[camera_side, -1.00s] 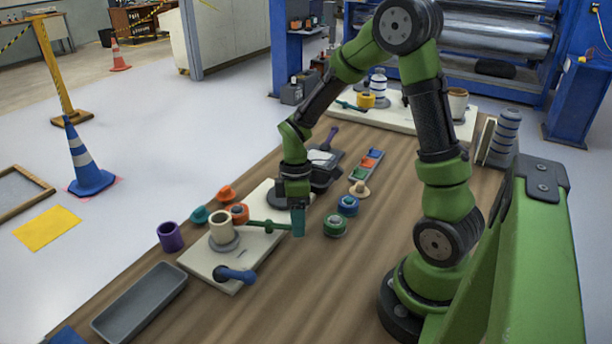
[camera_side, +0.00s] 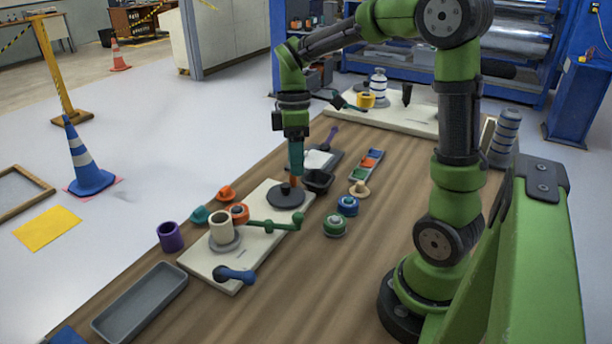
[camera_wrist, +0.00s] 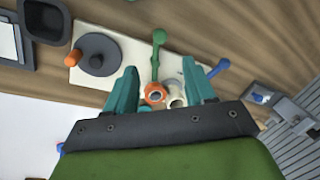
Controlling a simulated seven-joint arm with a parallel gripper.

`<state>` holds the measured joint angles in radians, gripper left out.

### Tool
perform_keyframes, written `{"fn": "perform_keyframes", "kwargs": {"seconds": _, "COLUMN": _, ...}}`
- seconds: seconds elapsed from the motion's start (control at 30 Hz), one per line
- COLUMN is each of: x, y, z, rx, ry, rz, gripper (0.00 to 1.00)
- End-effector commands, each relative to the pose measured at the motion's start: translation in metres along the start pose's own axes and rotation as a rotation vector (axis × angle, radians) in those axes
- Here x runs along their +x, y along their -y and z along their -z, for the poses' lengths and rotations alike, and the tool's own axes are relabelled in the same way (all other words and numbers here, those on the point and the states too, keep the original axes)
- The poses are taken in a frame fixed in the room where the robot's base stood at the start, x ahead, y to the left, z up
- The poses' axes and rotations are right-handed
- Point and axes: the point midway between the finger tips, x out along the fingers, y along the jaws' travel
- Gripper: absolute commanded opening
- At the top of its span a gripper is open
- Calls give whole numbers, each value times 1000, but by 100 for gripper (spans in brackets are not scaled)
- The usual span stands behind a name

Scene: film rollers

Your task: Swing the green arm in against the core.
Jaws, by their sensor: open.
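The green arm (camera_side: 272,225) lies over the cream board, its knobbed end pointing right, away from the core. The cream core (camera_side: 221,227) stands upright on a grey disc, left of the arm's inner end; whether they touch I cannot tell. In the wrist view the green arm (camera_wrist: 156,58) runs from its round knob toward the cream core (camera_wrist: 176,97) and an orange roller (camera_wrist: 154,94), partly framed by my fingers. My gripper (camera_side: 295,172) is open and empty, pointing down above the board's far end, behind the green arm. It also shows in the wrist view (camera_wrist: 160,78).
A dark disc with an orange handle (camera_side: 286,197) sits below my gripper. A blue handle (camera_side: 235,275) is at the board's front corner. Green and blue rollers (camera_side: 335,227) stand right of the board; a purple cup (camera_side: 171,237) and grey tray (camera_side: 140,301) stand left. The front-right tabletop is clear.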

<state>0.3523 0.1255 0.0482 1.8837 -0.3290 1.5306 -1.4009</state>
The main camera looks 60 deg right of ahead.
Motion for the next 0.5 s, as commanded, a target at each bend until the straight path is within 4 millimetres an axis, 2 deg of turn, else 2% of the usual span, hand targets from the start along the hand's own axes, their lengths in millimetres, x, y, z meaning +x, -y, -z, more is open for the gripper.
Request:
{"fn": "perform_keyframes", "kwargs": {"seconds": 0.1, "x": -15, "y": 0, "z": 0, "rx": 0, "ry": -1, "rz": -1, "gripper": 54}}
{"fn": "perform_keyframes", "kwargs": {"seconds": 0.2, "x": -21, "y": 0, "z": 0, "rx": 1, "ry": -1, "rz": 0, "gripper": 54}}
{"fn": "perform_keyframes", "kwargs": {"seconds": 0.5, "x": -23, "y": 0, "z": 0, "rx": 0, "ry": 0, "rz": 0, "gripper": 54}}
